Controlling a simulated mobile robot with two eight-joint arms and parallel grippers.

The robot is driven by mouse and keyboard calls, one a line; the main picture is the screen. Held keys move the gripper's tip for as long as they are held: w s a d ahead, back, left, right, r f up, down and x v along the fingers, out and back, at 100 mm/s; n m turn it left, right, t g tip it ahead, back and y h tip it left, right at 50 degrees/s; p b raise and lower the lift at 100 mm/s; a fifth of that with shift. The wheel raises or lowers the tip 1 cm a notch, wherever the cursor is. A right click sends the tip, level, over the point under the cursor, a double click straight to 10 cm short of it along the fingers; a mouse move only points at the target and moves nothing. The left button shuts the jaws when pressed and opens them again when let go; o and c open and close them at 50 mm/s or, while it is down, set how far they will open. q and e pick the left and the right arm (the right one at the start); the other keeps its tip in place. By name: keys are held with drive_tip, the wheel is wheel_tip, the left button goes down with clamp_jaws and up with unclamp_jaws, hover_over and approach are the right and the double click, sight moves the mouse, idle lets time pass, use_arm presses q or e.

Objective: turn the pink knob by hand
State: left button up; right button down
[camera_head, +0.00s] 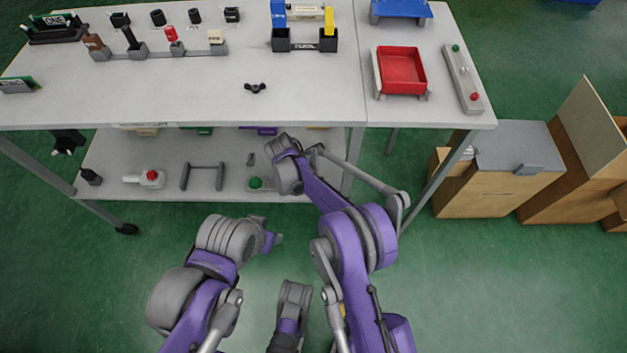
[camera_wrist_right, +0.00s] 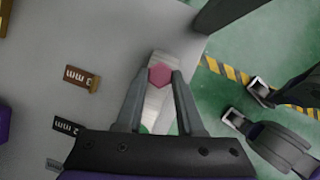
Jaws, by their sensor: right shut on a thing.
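The pink knob (camera_wrist_right: 160,74) is a small hexagonal knob on a pale fixture (camera_wrist_right: 154,110), seen in the right wrist view. My right gripper (camera_wrist_right: 158,78) is shut on it, with one fingertip at each side. In the head view my right arm reaches towards the lower shelf. The arm and the table top hide the knob and the right fingertips there. My left arm is folded low in the head view, and its fingers do not show.
The table top (camera_head: 310,95) carries black, red and blue-yellow fixtures, a red tray (camera_head: 403,70) and a long grey fixture (camera_head: 463,80). The lower shelf (camera_head: 120,165) holds more fixtures. Brown cabinets (camera_head: 490,185) stand at the right. Labelled plates (camera_wrist_right: 80,78) lie left of the knob.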

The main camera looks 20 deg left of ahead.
drive_tip(key=m+g+b, duration=0.1)
drive_tip(key=m, duration=0.3)
drive_tip(key=m+g+b, duration=0.1)
drive_tip(key=m, duration=0.1)
drive_tip(key=shift+w+m+g+h+b, duration=0.3)
drive_tip(key=shift+h, duration=0.1)
drive_tip(key=m+g+b, duration=0.1)
drive_tip(key=m, duration=0.2)
drive_tip(key=shift+w, duration=0.15)
drive_tip(key=shift+w+m+g+y+b, duration=0.1)
drive_tip(key=shift+m+g+y+b, duration=0.55)
drive_tip(key=shift+m, duration=1.15)
drive_tip(key=c, duration=0.5)
unclamp_jaws()
drive_tip(key=shift+h, duration=0.25)
